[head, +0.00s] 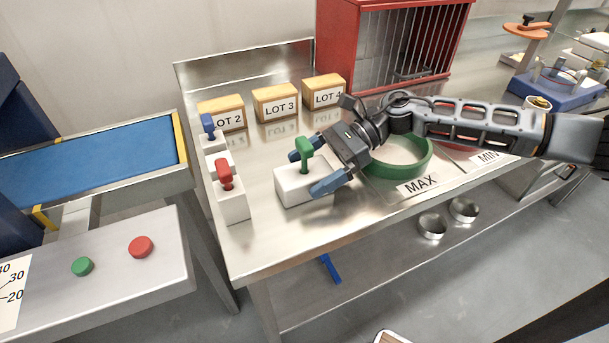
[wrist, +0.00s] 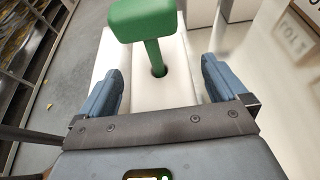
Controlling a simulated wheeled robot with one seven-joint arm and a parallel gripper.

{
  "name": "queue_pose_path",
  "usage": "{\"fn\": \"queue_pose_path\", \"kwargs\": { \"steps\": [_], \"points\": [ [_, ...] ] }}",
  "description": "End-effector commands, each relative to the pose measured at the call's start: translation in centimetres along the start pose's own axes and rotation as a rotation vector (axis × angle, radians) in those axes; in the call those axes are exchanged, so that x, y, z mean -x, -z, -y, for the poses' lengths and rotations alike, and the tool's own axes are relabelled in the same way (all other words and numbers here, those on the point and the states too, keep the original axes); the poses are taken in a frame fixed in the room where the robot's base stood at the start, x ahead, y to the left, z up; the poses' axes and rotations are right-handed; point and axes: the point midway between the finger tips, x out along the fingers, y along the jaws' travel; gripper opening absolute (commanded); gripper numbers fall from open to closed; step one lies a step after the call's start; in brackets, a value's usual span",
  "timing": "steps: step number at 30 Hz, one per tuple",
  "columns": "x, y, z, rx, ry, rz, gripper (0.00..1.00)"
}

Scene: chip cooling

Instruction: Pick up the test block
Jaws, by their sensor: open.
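A white block (head: 292,188) with a green T-shaped handle (head: 304,145) stands upright on the steel table. No label marks it as the test block. My gripper (head: 316,168) is open, with one blue finger on each side of the green handle in the head view. In the wrist view, the green handle (wrist: 144,20) rises from a hole in the white block (wrist: 178,78), ahead of and between my open fingers (wrist: 163,85). I see no clear contact between fingers and handle. Part of the block is hidden by my gripper in the head view.
White blocks with a red handle (head: 224,174) and a blue handle (head: 208,125) stand to the left. Wooden LOT blocks (head: 275,102) line the back. A green ring (head: 429,163) lies right, partly under my arm. A red barred cabinet (head: 343,55) stands behind.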

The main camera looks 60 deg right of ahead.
Motion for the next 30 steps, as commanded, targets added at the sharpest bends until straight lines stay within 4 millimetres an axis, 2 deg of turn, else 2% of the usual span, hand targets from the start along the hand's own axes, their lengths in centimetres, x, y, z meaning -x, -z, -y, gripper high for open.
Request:
{"fn": "queue_pose_path", "kwargs": {
  "steps": [4,11,30],
  "points": [
    [-1.7,-0.1,0.0,-0.002,0.0,-0.001,0.99],
    [-1.8,0.0,0.0,-0.003,0.002,-0.002,0.98],
    [-1.8,0.0,0.1,-0.002,0.002,-0.002,0.37]
  ]
}}
